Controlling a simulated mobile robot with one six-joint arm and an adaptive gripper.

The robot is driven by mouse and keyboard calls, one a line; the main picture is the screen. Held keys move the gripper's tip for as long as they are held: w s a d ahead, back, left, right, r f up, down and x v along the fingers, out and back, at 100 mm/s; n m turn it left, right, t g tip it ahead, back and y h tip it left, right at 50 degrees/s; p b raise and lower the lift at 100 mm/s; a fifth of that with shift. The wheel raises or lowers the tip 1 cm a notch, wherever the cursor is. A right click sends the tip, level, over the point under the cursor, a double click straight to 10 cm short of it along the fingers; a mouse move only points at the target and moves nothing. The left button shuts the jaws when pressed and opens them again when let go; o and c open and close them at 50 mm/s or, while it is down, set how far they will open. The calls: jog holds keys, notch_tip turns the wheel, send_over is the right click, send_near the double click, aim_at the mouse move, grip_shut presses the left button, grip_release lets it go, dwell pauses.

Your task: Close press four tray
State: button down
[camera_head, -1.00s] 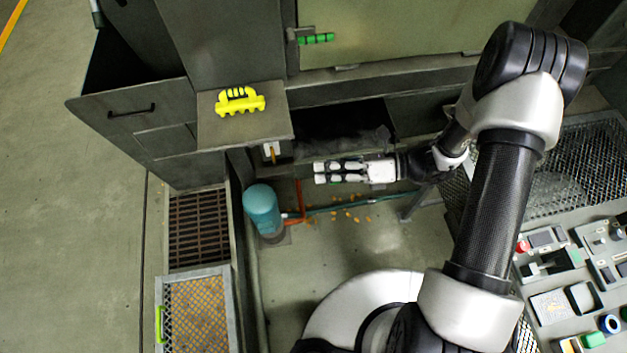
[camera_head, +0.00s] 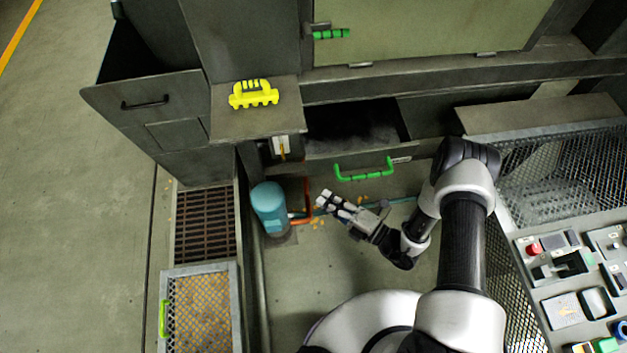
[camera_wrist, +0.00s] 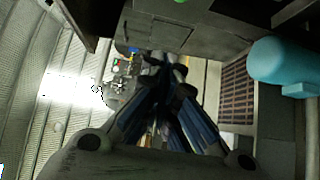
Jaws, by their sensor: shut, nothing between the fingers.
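The press tray is the drawer (camera_head: 326,154) under the press, with a green bar handle (camera_head: 364,174) on its front. It stands pulled out, and dark material shows inside it from above. My gripper (camera_head: 327,201) is below and to the left of the handle, apart from it, pointing up-left. Its fingers are shut with nothing between them. In the wrist view my gripper's fingers (camera_wrist: 168,85) converge in front of the dark machinery. The tray is not clearly recognisable there.
A teal cylinder (camera_head: 269,205) stands left of my gripper, also in the wrist view (camera_wrist: 285,62). A yellow tool (camera_head: 253,94) lies on a ledge. A floor grate (camera_head: 205,225) and a mesh-covered bin (camera_head: 202,305) are at left. A control panel (camera_head: 575,265) and mesh guard are at right.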

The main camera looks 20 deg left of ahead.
jog(key=w+a+b, duration=0.1)
jog(key=w+a, duration=0.3)
jog(key=a, duration=0.2)
jog(key=shift+w+a+b, duration=0.2)
jog(key=shift+b, duration=0.2)
